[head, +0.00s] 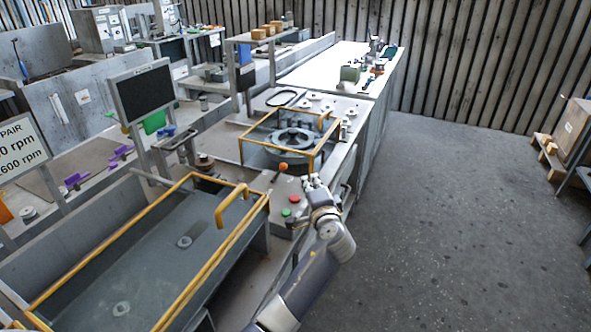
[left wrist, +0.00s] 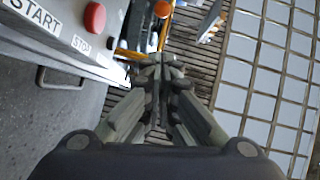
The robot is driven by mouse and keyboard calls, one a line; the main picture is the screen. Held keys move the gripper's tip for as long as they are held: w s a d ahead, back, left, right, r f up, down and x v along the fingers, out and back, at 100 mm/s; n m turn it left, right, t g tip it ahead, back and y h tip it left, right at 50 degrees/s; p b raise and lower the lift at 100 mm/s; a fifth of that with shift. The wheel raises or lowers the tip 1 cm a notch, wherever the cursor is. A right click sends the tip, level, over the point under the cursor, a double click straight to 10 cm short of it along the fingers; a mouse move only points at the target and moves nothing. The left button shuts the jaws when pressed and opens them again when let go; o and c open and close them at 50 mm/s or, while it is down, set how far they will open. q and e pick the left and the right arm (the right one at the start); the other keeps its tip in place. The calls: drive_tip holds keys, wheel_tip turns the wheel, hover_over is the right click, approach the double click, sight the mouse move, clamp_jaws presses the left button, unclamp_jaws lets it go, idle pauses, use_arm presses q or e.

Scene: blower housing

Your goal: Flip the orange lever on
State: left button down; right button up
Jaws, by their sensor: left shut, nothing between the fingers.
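The orange lever (head: 282,167) is a short stick with an orange ball tip. It stands on a grey control box (head: 276,190) with a red button (head: 294,198) and a green button (head: 286,212). My left gripper (head: 312,180) is shut and empty, just right of the lever and apart from it in the head view. In the left wrist view the shut fingers (left wrist: 162,62) point toward an orange ball (left wrist: 162,9) at the top edge, which looks like the lever tip. The lever's base is partly hidden there. My right gripper is not in view.
The red button (left wrist: 95,16) and START and STOP labels are left of my fingers.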

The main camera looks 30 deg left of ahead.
sight(279, 173)
use_arm(q)
drive_tip(key=x, duration=0.5)
drive_tip(key=shift+w+a+p, duration=0.15)
drive_tip(key=shift+a+p, duration=0.05)
drive_tip(key=shift+p, duration=0.15)
drive_tip(key=a, duration=0.1)
drive_tip(key=a+p, duration=0.1)
drive_tip(key=a, duration=0.1)
drive_tip(key=shift+w+f, duration=0.25)
drive_tip(key=shift+f, duration=0.05)
drive_tip(key=shift+a+f, duration=0.15)
drive_tip(key=shift+a, duration=0.3)
drive_tip(key=shift+p, duration=0.3)
drive_tip(key=shift+a+r+n+h+p, duration=0.2)
drive_tip(key=shift+r+n+h+p, duration=0.1)
drive_tip(key=shift+p, duration=0.2)
